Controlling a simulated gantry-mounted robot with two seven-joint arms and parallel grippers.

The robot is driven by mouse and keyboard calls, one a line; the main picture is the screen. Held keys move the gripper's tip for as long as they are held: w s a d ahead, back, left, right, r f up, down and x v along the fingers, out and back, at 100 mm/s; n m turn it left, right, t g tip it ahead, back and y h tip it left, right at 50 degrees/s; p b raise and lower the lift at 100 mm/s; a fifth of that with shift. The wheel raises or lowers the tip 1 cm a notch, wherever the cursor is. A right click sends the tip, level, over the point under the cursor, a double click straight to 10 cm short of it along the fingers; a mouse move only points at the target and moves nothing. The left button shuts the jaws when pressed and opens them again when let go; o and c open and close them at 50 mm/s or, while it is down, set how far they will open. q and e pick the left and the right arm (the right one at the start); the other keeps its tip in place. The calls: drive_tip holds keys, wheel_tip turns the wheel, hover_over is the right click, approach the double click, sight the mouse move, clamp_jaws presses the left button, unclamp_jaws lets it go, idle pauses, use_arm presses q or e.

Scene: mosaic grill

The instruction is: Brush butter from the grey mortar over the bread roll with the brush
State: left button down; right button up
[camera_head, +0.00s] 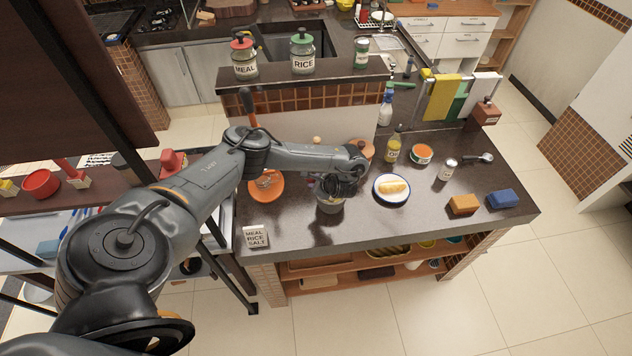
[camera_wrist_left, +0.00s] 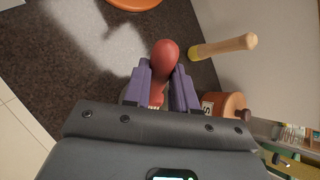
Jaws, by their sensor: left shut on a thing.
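The bread roll (camera_head: 395,188) lies on a white plate with a blue rim (camera_head: 379,199) on the dark counter. The grey mortar (camera_head: 330,207) stands to its left, partly covered by my left gripper (camera_head: 338,187). In the left wrist view my left gripper (camera_wrist_left: 161,92) is shut on the brush, whose rounded red handle (camera_wrist_left: 165,58) sticks up between the fingers. The brush's bristle end is hidden, and I cannot tell whether it touches the butter. My right gripper is not in view.
An orange plate (camera_head: 265,188) is left of the mortar. An orange-brown jar (camera_head: 360,151), yellow bottle (camera_head: 392,149), orange-topped can (camera_head: 422,154) and shaker (camera_head: 447,170) stand behind and right. Orange (camera_head: 463,205) and blue (camera_head: 503,199) sponges lie right. The counter before the roll is clear.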

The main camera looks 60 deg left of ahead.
use_arm(q)
drive_tip(key=shift+f+b, duration=0.3)
drive_tip(key=shift+f, duration=0.25)
idle(0.4)
idle(0.4)
drive_tip(key=shift+p, duration=0.3)
idle(0.8)
idle(0.4)
drive_tip(key=shift+r, duration=0.1)
wheel_tip(320, 180, up, 7)
drive_tip(key=p, duration=0.8)
idle(0.3)
